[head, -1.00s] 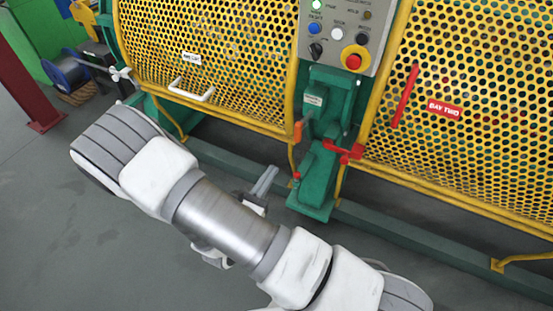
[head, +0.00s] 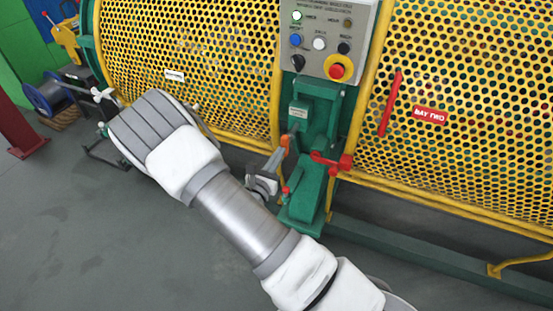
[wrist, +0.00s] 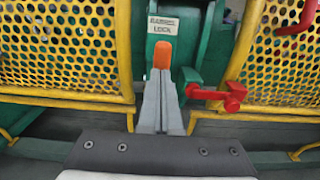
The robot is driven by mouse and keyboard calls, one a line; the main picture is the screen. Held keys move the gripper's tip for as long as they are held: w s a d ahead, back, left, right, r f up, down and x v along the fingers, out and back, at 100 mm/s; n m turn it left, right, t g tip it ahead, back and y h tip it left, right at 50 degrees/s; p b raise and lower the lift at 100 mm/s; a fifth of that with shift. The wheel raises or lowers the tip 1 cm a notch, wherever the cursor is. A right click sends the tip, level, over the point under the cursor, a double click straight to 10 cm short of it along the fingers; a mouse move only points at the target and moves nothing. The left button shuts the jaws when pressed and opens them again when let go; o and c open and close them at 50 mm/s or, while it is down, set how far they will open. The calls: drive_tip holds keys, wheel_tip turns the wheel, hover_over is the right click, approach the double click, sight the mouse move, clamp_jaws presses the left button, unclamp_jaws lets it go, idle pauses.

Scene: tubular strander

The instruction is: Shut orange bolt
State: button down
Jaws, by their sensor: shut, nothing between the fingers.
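The orange bolt handle (head: 285,142) is on the green post between the two yellow mesh guards. In the wrist view the orange handle (wrist: 162,54) stands upright just beyond my fingertips, below a lock label. My gripper (head: 277,156) is shut and empty, with its tips at the orange handle. In the wrist view my gripper (wrist: 160,76) has its fingers together, their tips overlapping the handle's lower end. I cannot tell whether they touch it. The handle's lower part is hidden behind the fingers.
A red handle (head: 332,161) sits on the post right of the orange one. A control panel (head: 332,38) with buttons is above. Mesh guards (head: 195,75) flank the post, the right one with a red bar (head: 390,104). A green floor beam (head: 420,240) runs low.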

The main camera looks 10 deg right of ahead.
sight(286, 142)
drive_tip(key=p+x, duration=0.1)
drive_tip(key=x, duration=0.4)
drive_tip(key=shift+w+d, duration=0.15)
drive_tip(key=shift+w+d+r, duration=0.1)
drive_tip(key=shift+w+r, duration=0.05)
